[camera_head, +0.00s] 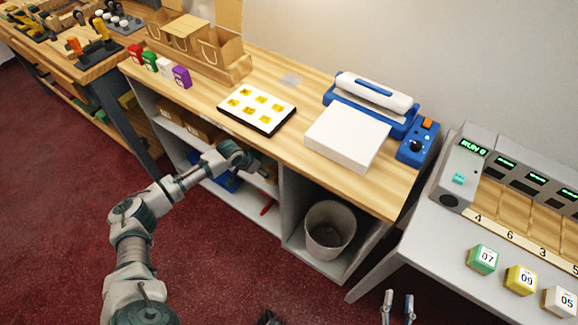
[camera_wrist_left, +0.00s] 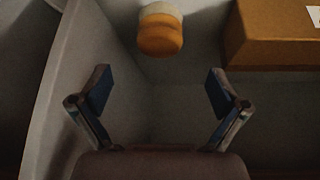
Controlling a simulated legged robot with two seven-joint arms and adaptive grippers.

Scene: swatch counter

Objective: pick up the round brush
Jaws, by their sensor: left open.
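In the left wrist view a short rounded thing, orange-brown with a pale band on top (camera_wrist_left: 160,30), sits beyond my left gripper (camera_wrist_left: 158,80). It may be the round brush, but I cannot tell for sure. My left gripper is open and empty, with its fingers apart and the rounded thing ahead of the gap, not between them. In the head view my left arm reaches to the shelves under the wooden counter, and its fingers are not clear there. My right gripper (camera_head: 398,307) shows at the bottom edge, its two fingers apart with nothing between them.
In the left wrist view a brown box (camera_wrist_left: 275,40) stands right of the rounded thing, and a pale panel (camera_wrist_left: 75,70) rises on the left. The wooden counter (camera_head: 290,75) holds a swatch tray (camera_head: 287,119), a white block (camera_head: 347,138) and a blue machine. A bin (camera_head: 329,230) stands below.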

